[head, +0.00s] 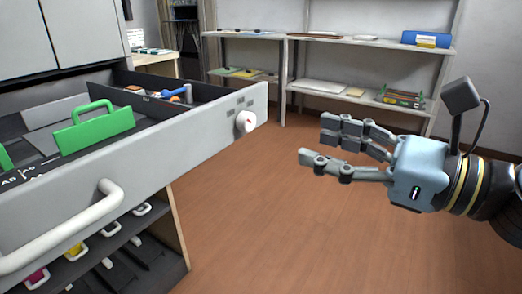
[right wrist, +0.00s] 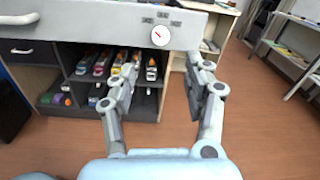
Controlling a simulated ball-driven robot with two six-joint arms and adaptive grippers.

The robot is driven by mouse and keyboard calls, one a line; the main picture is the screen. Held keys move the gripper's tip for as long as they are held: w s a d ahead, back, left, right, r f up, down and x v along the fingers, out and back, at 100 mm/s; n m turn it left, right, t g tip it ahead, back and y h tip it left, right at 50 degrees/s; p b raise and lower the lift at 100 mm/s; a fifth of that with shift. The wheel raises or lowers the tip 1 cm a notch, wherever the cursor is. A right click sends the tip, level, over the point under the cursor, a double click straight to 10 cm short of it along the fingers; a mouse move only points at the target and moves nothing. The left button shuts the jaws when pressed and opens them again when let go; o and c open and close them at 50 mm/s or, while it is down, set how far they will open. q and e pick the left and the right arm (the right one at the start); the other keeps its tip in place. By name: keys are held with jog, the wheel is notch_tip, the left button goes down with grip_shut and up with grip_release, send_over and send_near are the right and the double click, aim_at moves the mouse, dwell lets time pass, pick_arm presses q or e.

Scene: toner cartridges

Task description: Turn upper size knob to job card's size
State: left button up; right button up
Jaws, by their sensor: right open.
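The white size knob (head: 245,121) sits at the right end of the open drawer's pale front (head: 170,150). It also shows in the right wrist view (right wrist: 160,36), with a small red mark on its face and small dark size labels above it. The labels are too small to read. My right gripper (head: 318,142) is open and empty, to the right of the knob and apart from it. In the right wrist view the knob lies beyond the open fingers (right wrist: 160,85), between them and higher in the picture. I cannot make out a job card. My left gripper is not in view.
The drawer holds a green handled part (head: 95,128) and a blue item (head: 175,91). A long white handle (head: 70,235) juts from its front. Below, cartridges stand in an open cabinet (right wrist: 75,88). Shelves (head: 345,95) line the back wall. The brown floor (head: 270,210) is clear.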

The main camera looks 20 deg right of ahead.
aim_at(251, 122)
jog(key=p+x, duration=0.2)
jog(key=x, duration=0.8)
jog(key=shift+w+a+r, duration=0.1)
jog(key=shift+w+a, duration=0.1)
jog(key=shift+w, duration=0.1)
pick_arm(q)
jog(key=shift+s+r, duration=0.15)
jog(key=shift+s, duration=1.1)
pick_arm(e)
grip_shut()
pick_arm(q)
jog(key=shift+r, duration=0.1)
